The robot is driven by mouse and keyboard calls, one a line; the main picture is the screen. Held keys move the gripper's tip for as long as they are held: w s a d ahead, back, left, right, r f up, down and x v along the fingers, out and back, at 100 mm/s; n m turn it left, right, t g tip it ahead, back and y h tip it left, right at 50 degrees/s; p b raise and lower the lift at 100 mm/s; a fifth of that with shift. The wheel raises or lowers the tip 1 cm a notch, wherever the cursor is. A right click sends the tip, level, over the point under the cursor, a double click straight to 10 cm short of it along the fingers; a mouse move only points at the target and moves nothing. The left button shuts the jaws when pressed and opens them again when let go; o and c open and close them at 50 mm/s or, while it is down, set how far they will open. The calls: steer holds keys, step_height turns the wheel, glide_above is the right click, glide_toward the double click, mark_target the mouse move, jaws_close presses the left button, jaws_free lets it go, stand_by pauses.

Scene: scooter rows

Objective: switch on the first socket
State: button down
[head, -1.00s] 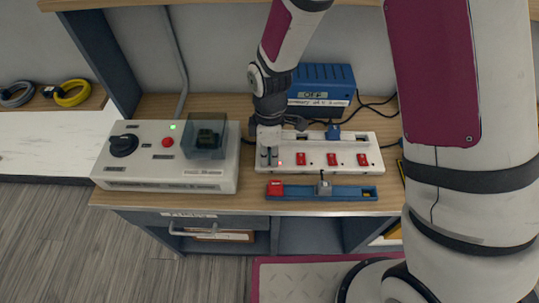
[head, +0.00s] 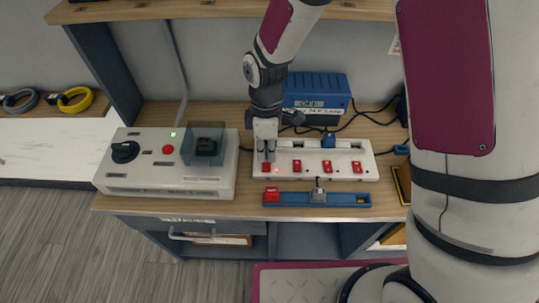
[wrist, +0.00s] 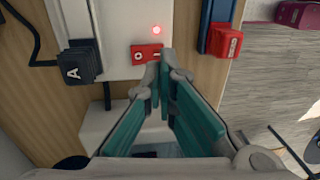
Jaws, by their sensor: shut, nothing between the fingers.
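A white power strip (head: 310,175) lies on the wooden bench, with a row of red rocker switches. The first switch (head: 266,168) is at its left end; it also shows in the wrist view (wrist: 146,54), marked with a circle and a bar. A small red light (wrist: 156,30) glows beside it. My gripper (head: 266,158) is shut and empty, its tips just over or beside the first switch; in the wrist view the fingertips (wrist: 161,62) overlap the switch's edge. I cannot tell whether they touch. A black plug labelled A (wrist: 80,68) sits beside the switch.
A control box (head: 170,185) with a black knob, red button and clear cover stands left of the strip. A blue rail (head: 340,199) with a red end block lies in front. A blue box (head: 318,92) and cables are behind. A shelf (head: 200,11) hangs above.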

mark_target(267, 172)
step_height(267, 172, up, 10)
steer(key=s, duration=0.1)
steer(key=shift+s+b, duration=0.15)
steer(key=shift+b, duration=0.3)
steer(key=s+d+r+m+t, duration=0.3)
steer(key=s+d+r+m, duration=0.4)
steer(key=d+r+m, duration=0.1)
steer(key=s+d+r+m+t, duration=0.3)
steer(key=s+d+r+m, duration=0.4)
steer(key=d+r+m, duration=0.2)
step_height(267, 172, up, 2)
steer(key=d, duration=0.2)
steer(key=shift+s+d+m, duration=0.3)
steer(key=shift+s, duration=0.1)
